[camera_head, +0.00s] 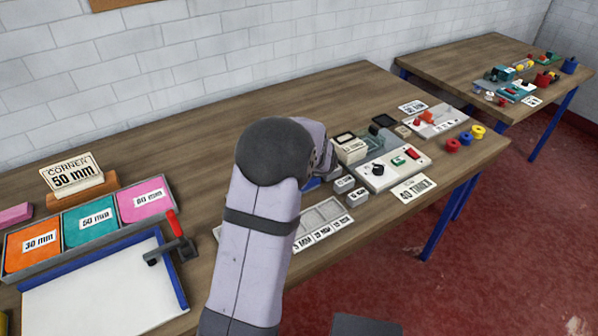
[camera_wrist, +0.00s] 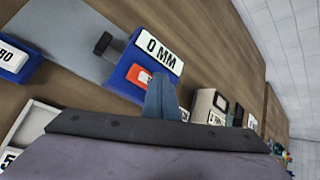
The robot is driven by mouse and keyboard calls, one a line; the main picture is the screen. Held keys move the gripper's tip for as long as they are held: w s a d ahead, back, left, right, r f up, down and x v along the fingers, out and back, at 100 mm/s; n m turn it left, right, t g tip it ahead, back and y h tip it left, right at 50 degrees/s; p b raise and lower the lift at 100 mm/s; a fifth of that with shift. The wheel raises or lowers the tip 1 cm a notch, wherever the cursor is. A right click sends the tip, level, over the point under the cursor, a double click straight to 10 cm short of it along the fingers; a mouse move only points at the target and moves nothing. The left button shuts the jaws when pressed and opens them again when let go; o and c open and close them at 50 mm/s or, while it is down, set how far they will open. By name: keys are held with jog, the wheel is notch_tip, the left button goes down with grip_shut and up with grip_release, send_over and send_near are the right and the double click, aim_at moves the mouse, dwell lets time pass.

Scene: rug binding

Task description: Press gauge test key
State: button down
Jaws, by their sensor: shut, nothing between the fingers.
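In the wrist view, a blue gauge block (camera_wrist: 122,78) carries a white display reading "0 MM" (camera_wrist: 159,50). An orange-red key (camera_wrist: 138,76) with a small white label sits on the block below the display; the label is too small to read. My gripper (camera_wrist: 161,98) is shut and empty, with its blue-grey fingertips just beside the orange-red key in the picture. I cannot tell whether they touch it. In the head view my arm covers the gripper and most of the gauge; only a blue piece (camera_head: 312,183) shows beside the arm.
A grey plate (camera_wrist: 62,32) with a black post adjoins the gauge, and a second blue block (camera_wrist: 18,64) ends in "RO". A white compartment tray (camera_head: 322,217), small grey blocks (camera_head: 344,184) and a control panel (camera_head: 378,172) stand right of my arm.

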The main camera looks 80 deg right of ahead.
jog(key=shift+f, duration=0.2)
dwell(0.5)
jog(key=shift+r+p, duration=0.5)
jog(key=shift+r, duration=0.4)
jog(key=shift+r+p, duration=2.15)
jog(key=shift+r, duration=0.35)
